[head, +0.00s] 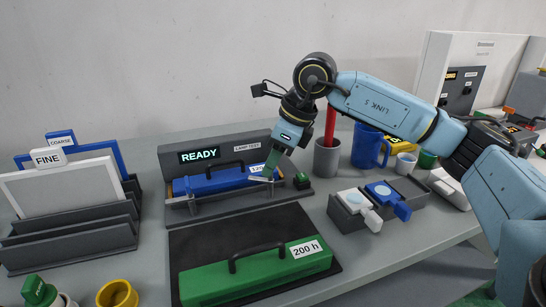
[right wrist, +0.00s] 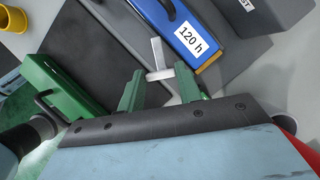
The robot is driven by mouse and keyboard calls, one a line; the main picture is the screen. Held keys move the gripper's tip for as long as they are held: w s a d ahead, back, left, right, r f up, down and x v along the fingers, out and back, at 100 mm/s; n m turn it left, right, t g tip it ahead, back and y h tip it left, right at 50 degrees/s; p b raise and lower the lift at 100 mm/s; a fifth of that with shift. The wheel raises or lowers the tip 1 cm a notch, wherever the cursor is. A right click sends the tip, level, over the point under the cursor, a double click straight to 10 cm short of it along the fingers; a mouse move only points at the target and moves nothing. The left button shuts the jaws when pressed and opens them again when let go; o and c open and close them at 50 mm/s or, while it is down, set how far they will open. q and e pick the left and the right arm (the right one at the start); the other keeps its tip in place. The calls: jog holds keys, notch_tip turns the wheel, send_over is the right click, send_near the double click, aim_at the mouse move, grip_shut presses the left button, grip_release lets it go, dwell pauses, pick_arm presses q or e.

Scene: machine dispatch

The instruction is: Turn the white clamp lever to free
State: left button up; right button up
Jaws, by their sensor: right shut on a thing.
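The lamp test fixture (head: 290,199) holds a blue block marked 120 h (head: 216,181), and its display reads READY. A pale T-shaped clamp lever (head: 262,181) stands at the right part of the fixture's front. It shows in the right wrist view (right wrist: 157,55) beside the blue block (right wrist: 165,18). My right gripper (head: 270,172) reaches down to this lever from above. Its green fingers (right wrist: 160,88) are on either side of the lever's crosspiece, shut on it. My left gripper is not in view.
A green block marked 200 h (head: 255,277) lies on a dark mat in front. A grey holder with white and blue flaps (head: 350,220) stands right of the fixture. A grey cup (head: 327,158) and blue mug (head: 367,150) stand behind it. A panel rack (head: 70,245) is left.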

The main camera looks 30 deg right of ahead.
jog(key=n+g+p, duration=0.1)
jog(key=n, duration=0.2)
jog(key=shift+w+d+r+n+y, duration=0.1)
jog(key=shift+n+y, duration=0.2)
jog(key=shift+y, duration=0.1)
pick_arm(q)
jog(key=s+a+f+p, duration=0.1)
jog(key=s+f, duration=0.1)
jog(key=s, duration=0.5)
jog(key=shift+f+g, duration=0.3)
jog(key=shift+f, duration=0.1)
pick_arm(e)
jog(key=shift+n+g, duration=0.7)
jog(key=shift+n, duration=0.8)
jog(key=o, duration=1)
jog(key=shift+r, duration=0.15)
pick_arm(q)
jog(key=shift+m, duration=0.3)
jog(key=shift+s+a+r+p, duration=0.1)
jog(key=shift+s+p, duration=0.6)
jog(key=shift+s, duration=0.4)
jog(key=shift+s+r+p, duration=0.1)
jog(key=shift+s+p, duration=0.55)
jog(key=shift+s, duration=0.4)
pick_arm(e)
jog(key=shift+d+v, duration=0.15)
jog(key=shift+v, duration=3.1)
jog(key=shift+d+v, duration=0.15)
jog(key=shift+v, duration=3.05)
